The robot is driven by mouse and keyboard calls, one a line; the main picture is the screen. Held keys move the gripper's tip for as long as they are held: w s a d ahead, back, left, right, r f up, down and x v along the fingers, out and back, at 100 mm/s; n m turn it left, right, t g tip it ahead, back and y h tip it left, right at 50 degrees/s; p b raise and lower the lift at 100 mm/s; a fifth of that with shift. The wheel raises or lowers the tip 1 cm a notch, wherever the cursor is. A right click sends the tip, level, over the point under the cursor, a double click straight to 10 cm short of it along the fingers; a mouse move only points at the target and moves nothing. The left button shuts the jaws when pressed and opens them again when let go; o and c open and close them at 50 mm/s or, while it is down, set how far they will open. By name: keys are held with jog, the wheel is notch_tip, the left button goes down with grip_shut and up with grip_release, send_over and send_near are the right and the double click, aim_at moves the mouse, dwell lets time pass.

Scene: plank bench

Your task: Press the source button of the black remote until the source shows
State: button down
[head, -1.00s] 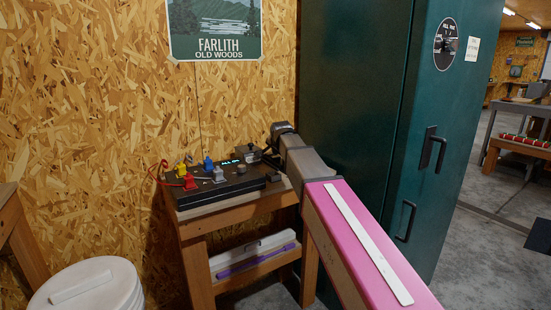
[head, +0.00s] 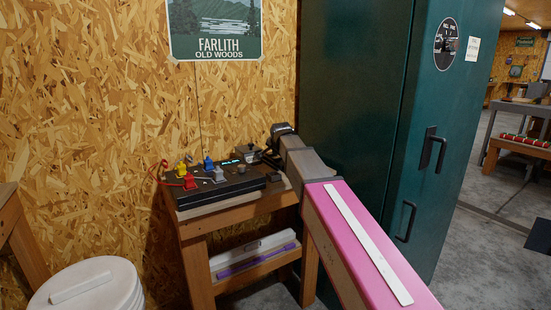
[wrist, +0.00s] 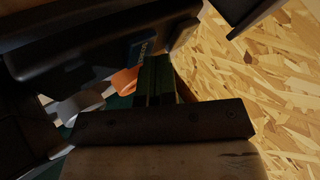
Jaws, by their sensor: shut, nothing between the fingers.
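A black, flat unit (head: 240,187) lies on the small wooden bench in the head view. A short lit cyan readout (head: 231,162) shows near its back edge, too small to read. I cannot make out a separate remote or its source button. My gripper (head: 266,157) is at the bench's back right, low beside a small dark box (head: 249,153). In the wrist view its dark fingers (wrist: 155,82) are shut and empty. They point toward a large dark body (wrist: 90,45) with a blue label (wrist: 140,48); contact cannot be told.
Red (head: 189,182), yellow (head: 181,169) and blue (head: 208,163) small pieces stand at the unit's left. The chipboard wall is close behind, and a green cabinet (head: 350,100) stands right. A white bucket (head: 95,285) is at lower left.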

aim_at(277, 157)
jog(key=shift+d+r, duration=0.15)
jog(key=shift+r, duration=0.7)
jog(key=shift+r, duration=2.55)
